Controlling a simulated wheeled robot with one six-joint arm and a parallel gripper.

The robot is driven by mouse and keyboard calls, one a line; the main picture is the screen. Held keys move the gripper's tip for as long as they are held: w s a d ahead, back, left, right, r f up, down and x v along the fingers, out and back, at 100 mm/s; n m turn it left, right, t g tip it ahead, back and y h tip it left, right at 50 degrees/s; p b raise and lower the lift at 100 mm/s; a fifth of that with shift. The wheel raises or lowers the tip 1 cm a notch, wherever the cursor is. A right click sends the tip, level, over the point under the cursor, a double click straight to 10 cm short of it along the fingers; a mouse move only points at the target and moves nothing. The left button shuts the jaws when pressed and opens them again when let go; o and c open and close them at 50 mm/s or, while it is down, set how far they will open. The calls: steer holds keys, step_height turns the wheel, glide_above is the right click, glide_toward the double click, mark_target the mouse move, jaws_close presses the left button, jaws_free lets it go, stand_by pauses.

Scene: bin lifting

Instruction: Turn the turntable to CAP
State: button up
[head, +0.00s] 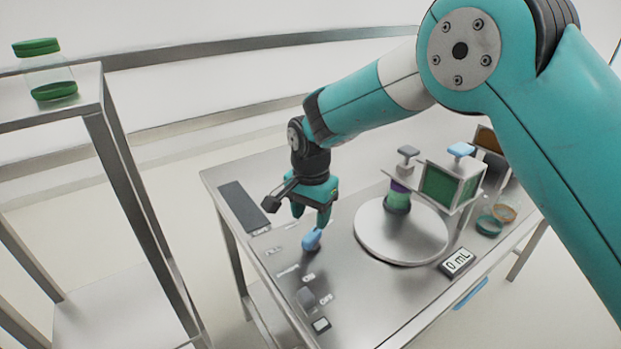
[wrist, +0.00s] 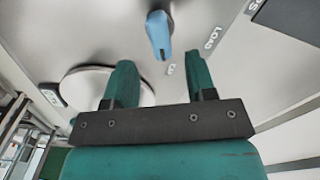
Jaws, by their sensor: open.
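The turntable (head: 385,243) is a round pale disc on the steel table, right of my gripper in the head view; part of it shows at the left in the wrist view (wrist: 85,92). A blue knob (head: 312,239) stands on the table left of the turntable, among printed labels. In the wrist view the blue knob (wrist: 158,34) lies beyond and between the fingertips, near a label reading LOAD. My gripper (head: 310,218) is open and empty, just above the blue knob, with its fingers pointing down. I cannot tell whether a finger touches the knob.
A green-screened box (head: 440,187) and a purple-green cylinder (head: 398,197) stand at the turntable. A "0 mL" display (head: 457,262) sits at the front right. Small round dishes (head: 489,225) lie at right. A green-lidded jar (head: 48,75) stands on a separate shelf at left.

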mark_target(311, 234)
step_height(311, 234, up, 11)
steer(key=shift+b, duration=0.45)
